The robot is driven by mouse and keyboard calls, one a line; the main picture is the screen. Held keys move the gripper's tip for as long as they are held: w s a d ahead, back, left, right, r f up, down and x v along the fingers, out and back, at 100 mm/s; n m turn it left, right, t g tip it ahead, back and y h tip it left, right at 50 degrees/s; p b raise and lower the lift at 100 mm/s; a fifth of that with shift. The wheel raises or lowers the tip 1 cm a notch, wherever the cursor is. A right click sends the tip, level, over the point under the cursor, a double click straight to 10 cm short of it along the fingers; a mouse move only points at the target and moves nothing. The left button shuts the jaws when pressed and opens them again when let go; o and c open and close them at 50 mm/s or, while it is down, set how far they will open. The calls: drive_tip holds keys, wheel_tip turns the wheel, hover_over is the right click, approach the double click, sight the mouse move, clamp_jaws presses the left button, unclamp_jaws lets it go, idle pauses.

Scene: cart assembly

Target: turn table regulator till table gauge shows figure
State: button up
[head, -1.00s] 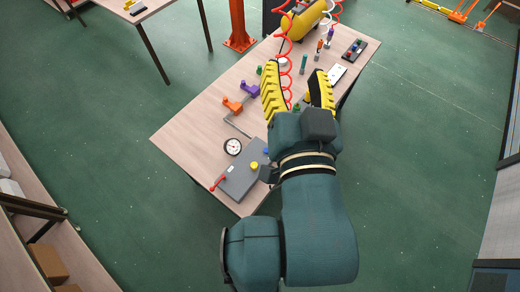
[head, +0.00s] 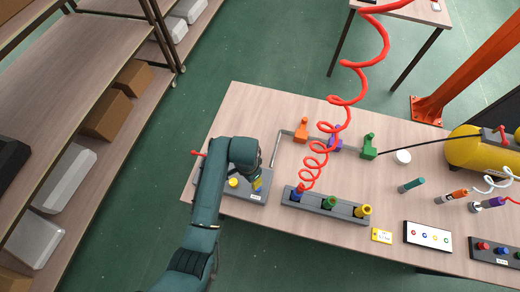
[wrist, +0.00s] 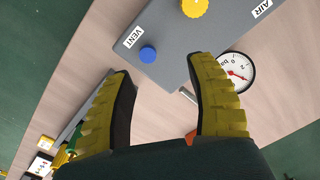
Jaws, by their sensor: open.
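The grey panel (wrist: 215,35) carries a toothed yellow knob (wrist: 194,6) and a smaller blue knob (wrist: 148,54). Labels read VENT and AIR. The round white gauge (wrist: 238,72) lies beside the panel, partly behind the right finger in the wrist view; its red needle shows, but I cannot read its value. The panel in the head view (head: 222,196) sits at the table's left end, its yellow knob (head: 233,182) just left of my gripper (head: 257,184). My gripper (wrist: 160,72) is open and empty; the blue knob shows between and beyond its fingertips.
A red lever (head: 199,154) stands at the panel's far left. A grey block with coloured fittings (head: 325,203) is right of the panel. A red coiled hose (head: 345,100) hangs above the table (head: 262,108). Orange, purple and green fixtures stand behind.

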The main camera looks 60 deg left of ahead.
drive_tip(key=n+b, duration=0.1)
drive_tip(key=n, duration=0.1)
hover_over(233, 182)
wheel_tip(233, 182, down, 2)
drive_tip(key=shift+s+f, duration=0.1)
drive_tip(key=shift+f, duration=0.1)
wheel_tip(233, 182, down, 9)
drive_tip(key=b, duration=1)
drive_tip(key=shift+b, duration=0.35)
drive_tip(key=shift+r, duration=0.2)
drive_tip(key=c, duration=0.7)
drive_tip(key=n, duration=0.6)
drive_tip(key=shift+n, duration=0.3)
drive_tip(key=o, duration=0.8)
